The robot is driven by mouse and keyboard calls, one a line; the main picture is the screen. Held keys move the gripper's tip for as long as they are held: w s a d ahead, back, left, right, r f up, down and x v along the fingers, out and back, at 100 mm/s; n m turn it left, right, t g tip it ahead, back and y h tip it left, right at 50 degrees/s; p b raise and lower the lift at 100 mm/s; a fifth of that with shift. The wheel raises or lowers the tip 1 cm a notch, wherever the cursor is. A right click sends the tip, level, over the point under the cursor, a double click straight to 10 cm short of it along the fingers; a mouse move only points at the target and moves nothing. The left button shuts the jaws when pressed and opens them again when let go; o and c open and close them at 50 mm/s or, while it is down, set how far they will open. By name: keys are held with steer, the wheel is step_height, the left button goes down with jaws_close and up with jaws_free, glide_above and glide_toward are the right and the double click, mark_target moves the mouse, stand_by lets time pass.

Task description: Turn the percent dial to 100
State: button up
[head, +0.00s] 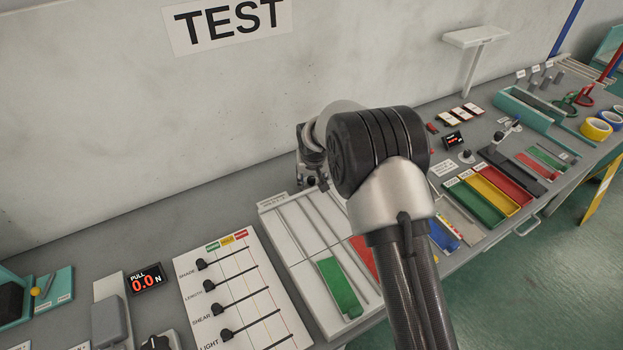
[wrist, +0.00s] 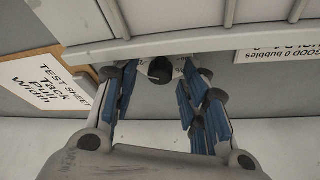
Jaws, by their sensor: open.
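In the wrist view my gripper (wrist: 160,85) is open, its blue-padded fingers spread to either side of a small black round knob (wrist: 160,69). White marks show beside this knob, but I cannot read them, so I cannot tell whether it is the percent dial or where it points. I cannot tell whether the fingers touch it. In the head view my gripper (head: 312,170) is at the bench's back, partly hidden by my arm, and its fingertips are hard to make out. Another small black dial (head: 467,156) sits right of my arm, its marks too small to read.
A slider panel (head: 235,290) and a white tray with a green block (head: 339,288) lie left of my arm. Colored bins (head: 492,190) stand to the right. A PULL display (head: 145,278) reads 0.0 N. A test sheet (wrist: 45,82) shows left in the wrist view.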

jaws_close()
stand_by(0.6)
